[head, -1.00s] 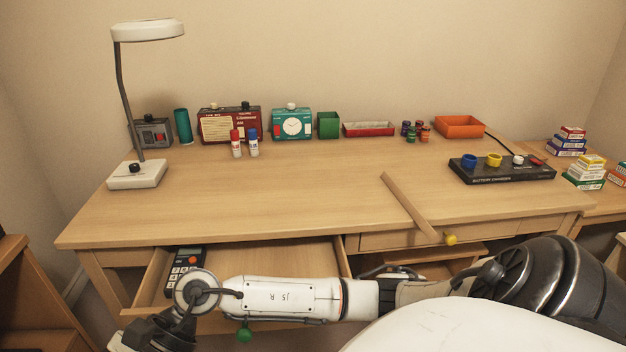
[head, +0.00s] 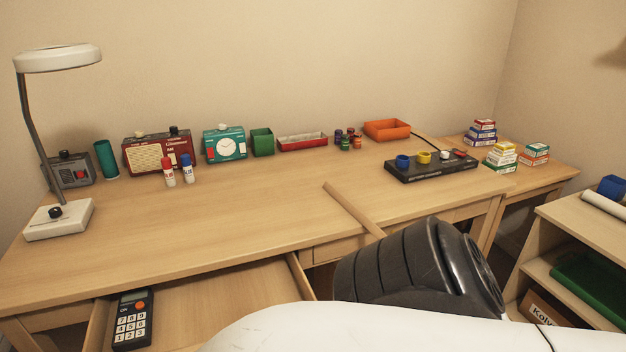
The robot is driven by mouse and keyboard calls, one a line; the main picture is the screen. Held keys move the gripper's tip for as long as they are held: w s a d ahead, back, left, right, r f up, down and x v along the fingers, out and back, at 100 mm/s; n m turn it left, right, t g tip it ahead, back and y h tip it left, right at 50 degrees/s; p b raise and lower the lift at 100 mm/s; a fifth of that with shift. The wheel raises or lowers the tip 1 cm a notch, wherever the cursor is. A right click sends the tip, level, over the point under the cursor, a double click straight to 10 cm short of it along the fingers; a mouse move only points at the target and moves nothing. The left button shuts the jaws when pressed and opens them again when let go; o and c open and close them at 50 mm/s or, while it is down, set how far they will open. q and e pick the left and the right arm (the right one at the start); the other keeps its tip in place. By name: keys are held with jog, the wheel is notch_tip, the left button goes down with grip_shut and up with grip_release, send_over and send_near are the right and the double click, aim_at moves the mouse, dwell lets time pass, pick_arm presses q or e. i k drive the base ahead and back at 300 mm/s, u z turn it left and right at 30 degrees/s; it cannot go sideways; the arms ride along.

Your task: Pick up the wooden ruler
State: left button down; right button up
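The wooden ruler (head: 352,207) lies on the desk right of the middle, at the front. Its near end reaches the desk's front edge, where my dark arm link hides what lies beyond. Its colour is close to that of the desk top. Neither of my grippers shows in the head view; only arm and body parts of mine fill the bottom right.
The desk top (head: 190,220) is clear left of the ruler. An open drawer (head: 225,300) holds a calculator (head: 133,318). A lamp (head: 58,218) stands at left. A shelf unit (head: 580,228) is at right.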

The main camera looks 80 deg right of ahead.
aim_at(372, 228)
jog(key=z, duration=0.05)
jog(key=i, duration=0.6)
jog(key=z, duration=4.65)
